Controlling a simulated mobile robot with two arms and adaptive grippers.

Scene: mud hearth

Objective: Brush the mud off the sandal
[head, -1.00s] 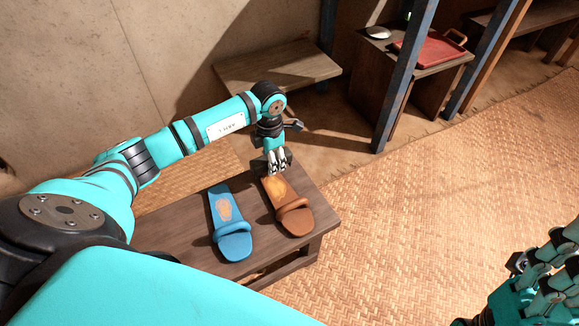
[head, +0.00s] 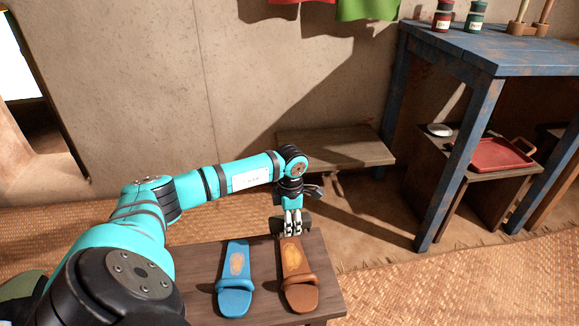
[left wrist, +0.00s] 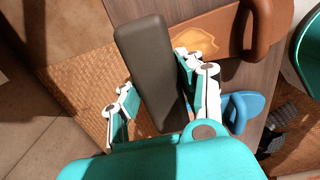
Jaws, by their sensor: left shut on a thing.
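A brown sandal (head: 300,297) and a blue sandal (head: 235,297) lie side by side on a low wooden bench. Each has a light tan, mud-like patch on its sole, and the brown one's patch (left wrist: 203,38) also shows in the left wrist view. My left gripper (head: 291,230) is over the heel end of the brown sandal. It is shut on a dark brown block-shaped brush (left wrist: 150,70). The brush lies close beside the brown sandal, but I cannot tell whether they touch. The blue sandal is partly hidden by a finger in the left wrist view. My right gripper is out of view.
The low bench (head: 200,255) has bare wood left of the sandals. Another low bench (head: 340,148) stands by the wall. A blue table (head: 500,50) with jars is at the right. A red tray (head: 497,153) rests on a stand beneath it. Woven mats cover the floor.

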